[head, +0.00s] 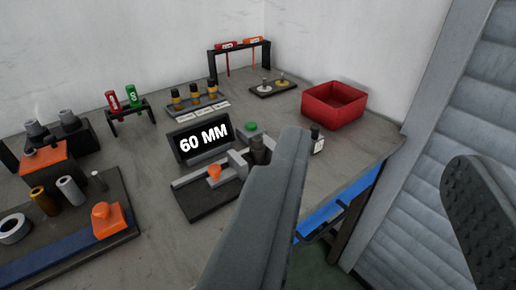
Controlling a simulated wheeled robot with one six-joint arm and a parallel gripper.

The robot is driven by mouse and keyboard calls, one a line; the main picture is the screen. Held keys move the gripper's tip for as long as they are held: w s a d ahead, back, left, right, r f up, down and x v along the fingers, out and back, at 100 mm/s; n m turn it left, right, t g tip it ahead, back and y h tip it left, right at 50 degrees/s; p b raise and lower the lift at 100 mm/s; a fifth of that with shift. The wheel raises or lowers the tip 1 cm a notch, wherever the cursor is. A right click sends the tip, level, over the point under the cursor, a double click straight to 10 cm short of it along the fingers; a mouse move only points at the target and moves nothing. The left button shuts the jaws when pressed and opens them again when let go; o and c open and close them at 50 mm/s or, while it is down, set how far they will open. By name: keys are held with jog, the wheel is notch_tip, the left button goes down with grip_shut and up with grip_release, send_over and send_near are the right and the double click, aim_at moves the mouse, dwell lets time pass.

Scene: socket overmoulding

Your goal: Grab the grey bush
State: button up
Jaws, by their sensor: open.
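Several grey round parts could be the grey bush. A dark grey cylinder (259,149) stands at the gauge with the "60 MM" display (203,140), partly hidden by my left finger. My gripper (380,150) is open and empty, its two fingers wide apart in the foreground. The fingers look nearer to the camera than the bench, and the light grey cylinder is far to their left.
A dark board (75,250) at lower left also holds a pale ring (14,229) and an orange block (108,220). Racks line the back. The bench's right edge drops off near the shutter wall.

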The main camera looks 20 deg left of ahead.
jog(key=c, duration=0.3)
jog(key=n+g+y, duration=1.2)
jog(key=n, duration=0.1)
send_near(258, 138)
jog(key=x, duration=1.2)
